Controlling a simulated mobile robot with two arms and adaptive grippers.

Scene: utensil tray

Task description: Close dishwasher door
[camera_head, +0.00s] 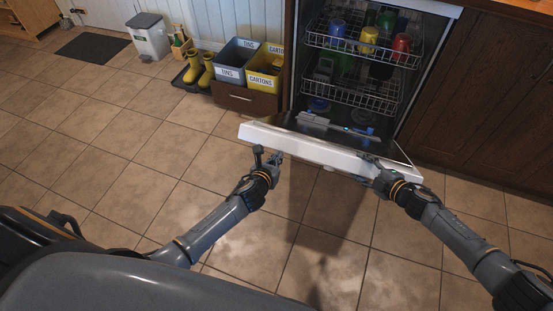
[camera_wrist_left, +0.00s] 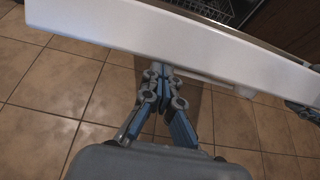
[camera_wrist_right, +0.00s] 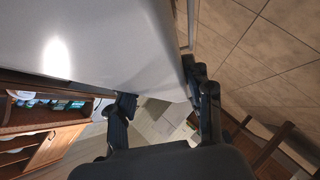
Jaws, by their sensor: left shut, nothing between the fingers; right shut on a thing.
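The dishwasher door (camera_head: 300,147) is open and lowered towards me, its white edge facing me and its dark inner side up. My left gripper (camera_head: 267,158) is shut and empty, just in front of the door's edge, left of its middle. In the left wrist view its fingertips (camera_wrist_left: 162,72) are together by the white door (camera_wrist_left: 190,42); I cannot tell if they touch it. My right gripper (camera_head: 370,170) is shut on the right part of the door's edge. In the right wrist view the white door panel (camera_wrist_right: 100,45) reaches between its fingers (camera_wrist_right: 160,90).
The dishwasher's upper rack (camera_head: 345,48) holds several coloured cups, and the lower rack (camera_head: 350,97) is inside the cavity. Blue and yellow bins (camera_head: 234,75) stand left of the dishwasher, with yellow boots (camera_head: 198,70) beside them. The tiled floor before the door is clear.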

